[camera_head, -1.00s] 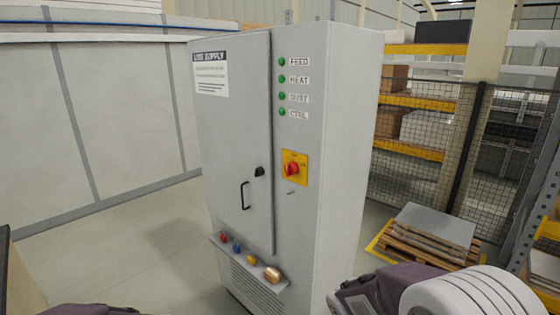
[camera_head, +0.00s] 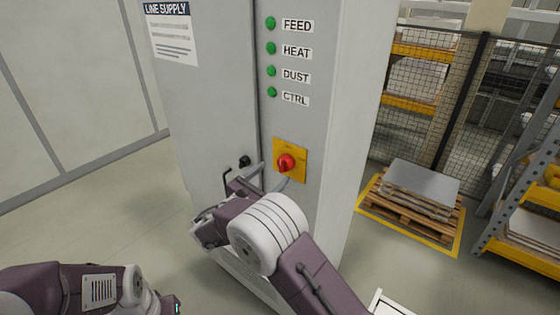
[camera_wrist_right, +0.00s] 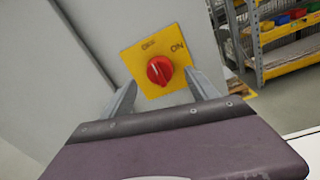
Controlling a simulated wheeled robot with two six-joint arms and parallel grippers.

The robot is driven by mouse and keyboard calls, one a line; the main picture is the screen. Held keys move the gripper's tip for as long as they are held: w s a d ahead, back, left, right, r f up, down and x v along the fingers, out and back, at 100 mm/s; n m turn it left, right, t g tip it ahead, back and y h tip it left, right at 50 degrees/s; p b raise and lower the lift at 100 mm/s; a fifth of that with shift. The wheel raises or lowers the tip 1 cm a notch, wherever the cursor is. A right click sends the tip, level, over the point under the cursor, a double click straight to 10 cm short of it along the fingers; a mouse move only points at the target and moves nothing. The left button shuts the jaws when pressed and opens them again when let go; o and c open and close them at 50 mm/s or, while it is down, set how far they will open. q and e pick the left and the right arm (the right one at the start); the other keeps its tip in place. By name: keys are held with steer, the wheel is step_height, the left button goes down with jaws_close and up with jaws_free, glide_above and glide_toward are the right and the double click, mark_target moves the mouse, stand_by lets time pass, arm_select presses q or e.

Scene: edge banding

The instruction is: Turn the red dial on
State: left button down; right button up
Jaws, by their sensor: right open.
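The red dial (camera_head: 286,163) sits on a yellow plate (camera_head: 278,146) on the grey cabinet front, below the labelled green lights. In the right wrist view the dial (camera_wrist_right: 159,70) lies between OFF and ON lettering at the plate's upper part; its pale mark appears to point toward OFF. My right gripper (camera_head: 274,174) is open, its two fingers apart in front of the plate, one on either side of the dial in the wrist view. I cannot tell whether they touch it. My left arm shows at the lower left; its fingers are not visible.
The grey cabinet (camera_head: 345,130) has a door handle (camera_head: 227,180) and black knob (camera_head: 244,161) left of the dial, close to my right gripper. A pallet with grey sheets (camera_head: 420,185) and shelving (camera_head: 515,200) stand at the right. Floor at the left is clear.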

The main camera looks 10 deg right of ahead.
mark_target(281, 166)
steer(key=p+x, duration=0.2)
steer(key=x, duration=0.3)
steer(key=shift+w, duration=0.35)
steer(key=shift+w+d+f, duration=0.1)
steer(key=shift+d, duration=0.15)
arm_select(q)
step_height(281, 166, up, 3)
steer(key=shift+w+f, duration=0.1)
